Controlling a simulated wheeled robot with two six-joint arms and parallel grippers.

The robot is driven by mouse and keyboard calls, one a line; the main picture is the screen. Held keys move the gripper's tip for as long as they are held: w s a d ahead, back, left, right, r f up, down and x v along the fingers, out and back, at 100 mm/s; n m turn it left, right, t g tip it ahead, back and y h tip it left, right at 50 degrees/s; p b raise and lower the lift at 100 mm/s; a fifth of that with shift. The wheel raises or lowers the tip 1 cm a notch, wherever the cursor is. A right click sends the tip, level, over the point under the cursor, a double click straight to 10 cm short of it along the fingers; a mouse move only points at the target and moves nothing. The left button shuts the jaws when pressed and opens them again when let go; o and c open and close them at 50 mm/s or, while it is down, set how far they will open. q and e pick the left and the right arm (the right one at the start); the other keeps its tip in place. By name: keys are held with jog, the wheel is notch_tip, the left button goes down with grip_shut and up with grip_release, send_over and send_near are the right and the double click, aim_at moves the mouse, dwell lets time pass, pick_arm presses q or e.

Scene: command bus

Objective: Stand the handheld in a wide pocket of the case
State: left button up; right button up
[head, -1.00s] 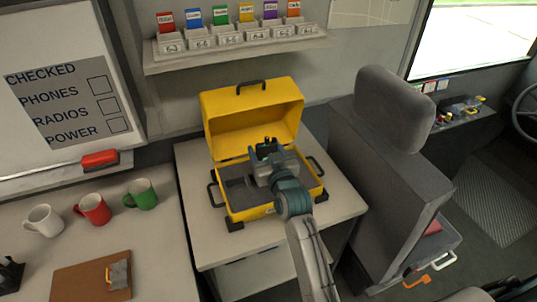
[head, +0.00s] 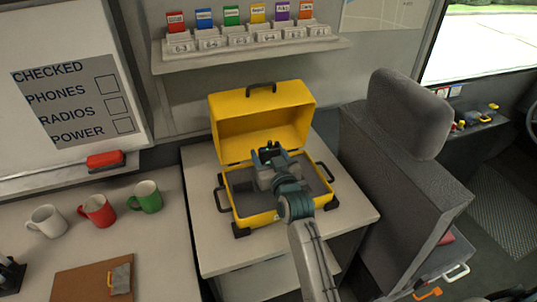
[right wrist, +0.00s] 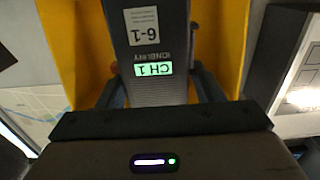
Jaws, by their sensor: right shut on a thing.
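The yellow case (head: 225,130) stands open on the small table, lid up at the back. Its grey foam insert (head: 245,198) is partly covered by my right gripper and arm. My right gripper (head: 269,153) is over the back middle of the case, shut on the handheld (head: 268,150). In the right wrist view the handheld (right wrist: 150,45) is a dark grey radio with a white 6-1 label and a lit green CH 1 screen, between the fingers. Its lower end is hidden, so I cannot tell whether it is in a pocket. My left gripper is out of view.
A shelf (head: 250,46) with several tagged chargers hangs behind the case. White, red and green mugs (head: 147,197) and a clipboard (head: 93,283) lie on the left counter. A grey seat (head: 405,150) stands close on the right. The small table's front strip (head: 225,258) is clear.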

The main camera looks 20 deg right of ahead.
jog(key=shift+s+f+b, duration=0.1)
jog(key=shift+f+b, duration=1.6)
jog(key=shift+f, duration=0.05)
jog(key=shift+f+b, duration=0.35)
jog(key=shift+f, duration=0.55)
jog(key=shift+f, duration=0.3)
jog(key=o, duration=1.2)
jog(key=shift+f, duration=0.1)
jog(key=s+b, duration=0.3)
jog(key=s, duration=0.7)
jog(key=shift+s+d, duration=0.15)
jog(key=shift+s, duration=0.2)
